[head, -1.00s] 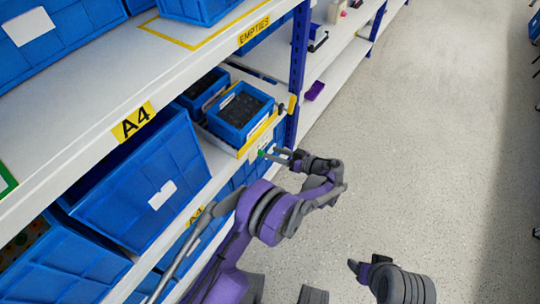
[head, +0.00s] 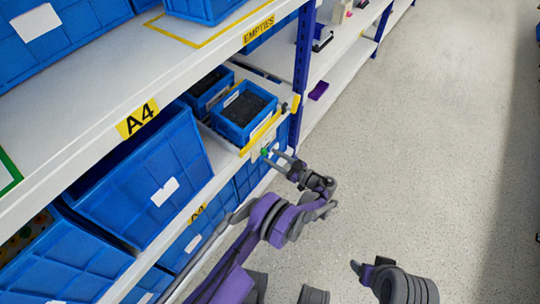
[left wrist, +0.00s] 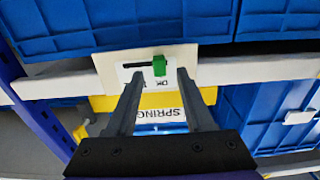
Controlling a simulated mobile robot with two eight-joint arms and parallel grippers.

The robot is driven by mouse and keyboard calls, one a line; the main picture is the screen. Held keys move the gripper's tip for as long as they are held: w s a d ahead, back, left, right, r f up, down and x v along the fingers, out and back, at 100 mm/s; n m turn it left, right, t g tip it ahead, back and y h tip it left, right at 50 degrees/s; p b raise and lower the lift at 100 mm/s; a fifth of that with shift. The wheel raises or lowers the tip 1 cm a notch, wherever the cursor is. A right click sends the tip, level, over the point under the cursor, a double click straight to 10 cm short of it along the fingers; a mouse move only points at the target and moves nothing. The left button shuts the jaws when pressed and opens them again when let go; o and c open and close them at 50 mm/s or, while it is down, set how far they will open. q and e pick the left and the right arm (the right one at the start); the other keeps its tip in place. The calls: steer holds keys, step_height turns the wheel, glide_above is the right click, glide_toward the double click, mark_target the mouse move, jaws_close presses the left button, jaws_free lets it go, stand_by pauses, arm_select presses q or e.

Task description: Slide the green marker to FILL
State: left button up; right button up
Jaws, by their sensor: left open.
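The green marker (left wrist: 159,65) is a small block at the right end of a dark slot (left wrist: 135,65) in a white plate (left wrist: 105,66) on the shelf edge. In the head view the marker (head: 265,152) is a small green spot. My left gripper (left wrist: 160,73) is open, its fingers on either side of the marker in the wrist picture; I cannot tell whether they touch it. It also shows in the head view (head: 279,159), close to the plate. The plate's lettering is partly hidden by the fingers, and FILL cannot be read. My right gripper (head: 357,267) is low, over the floor.
A blue bin (head: 243,112) with dark contents stands on the shelf just above the plate. A blue upright post (head: 301,75) stands close by. The aisle floor (head: 430,140) at right is clear.

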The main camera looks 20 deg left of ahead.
mark_target(264, 151)
arm_select(q)
steer(key=shift+x, duration=1.1)
jaws_close()
stand_by(0.7)
